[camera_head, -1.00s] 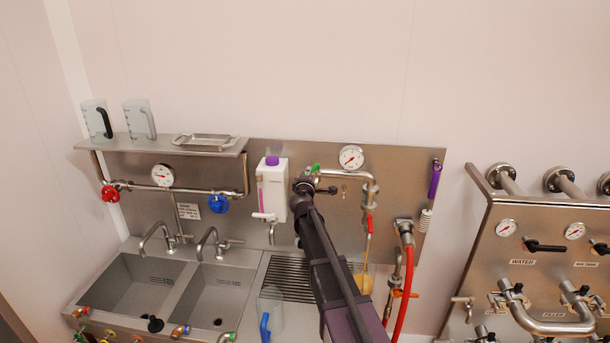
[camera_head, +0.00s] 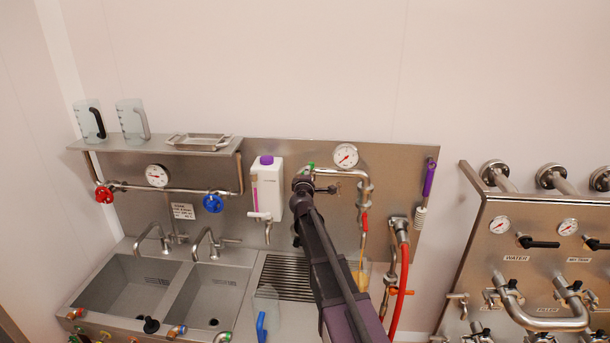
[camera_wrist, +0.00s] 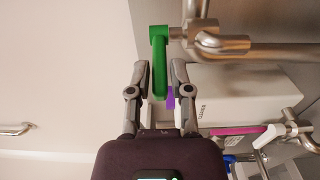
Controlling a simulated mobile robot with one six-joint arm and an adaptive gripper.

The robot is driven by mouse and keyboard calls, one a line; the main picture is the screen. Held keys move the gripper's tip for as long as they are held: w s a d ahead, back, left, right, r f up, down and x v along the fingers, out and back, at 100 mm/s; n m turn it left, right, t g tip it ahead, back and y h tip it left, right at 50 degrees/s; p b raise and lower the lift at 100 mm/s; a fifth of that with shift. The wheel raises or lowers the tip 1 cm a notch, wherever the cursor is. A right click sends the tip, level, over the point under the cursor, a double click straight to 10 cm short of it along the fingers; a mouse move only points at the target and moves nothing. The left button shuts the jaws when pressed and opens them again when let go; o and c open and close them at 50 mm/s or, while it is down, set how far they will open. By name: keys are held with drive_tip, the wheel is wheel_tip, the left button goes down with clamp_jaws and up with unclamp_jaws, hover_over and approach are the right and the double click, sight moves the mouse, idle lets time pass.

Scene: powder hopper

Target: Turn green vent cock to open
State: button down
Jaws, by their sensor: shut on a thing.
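The green vent cock (camera_wrist: 159,62) has a lever that lies lengthwise between my fingers in the wrist view, its top end bent toward a steel fitting on the pipe. My gripper (camera_wrist: 159,68) is shut on this lever, with one finger on each side. In the head view a small bit of the green cock (camera_head: 311,166) shows just above my wrist, beside the pipe below the round gauge. My arm hides the fingers and most of the lever there.
A white dispenser with a purple cap (camera_head: 266,185) hangs close to the left of my wrist. A steel pipe (camera_head: 365,186) bends down on the right, under a gauge (camera_head: 344,156). A red hose (camera_head: 402,275) hangs further right. Two sinks (camera_head: 211,293) lie below left.

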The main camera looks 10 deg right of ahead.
drive_tip(key=shift+s+d, duration=0.25)
drive_tip(key=shift+d, duration=0.65)
drive_tip(key=c, duration=0.5)
unclamp_jaws()
drive_tip(key=shift+a, duration=0.1)
drive_tip(key=shift+v, duration=4.45)
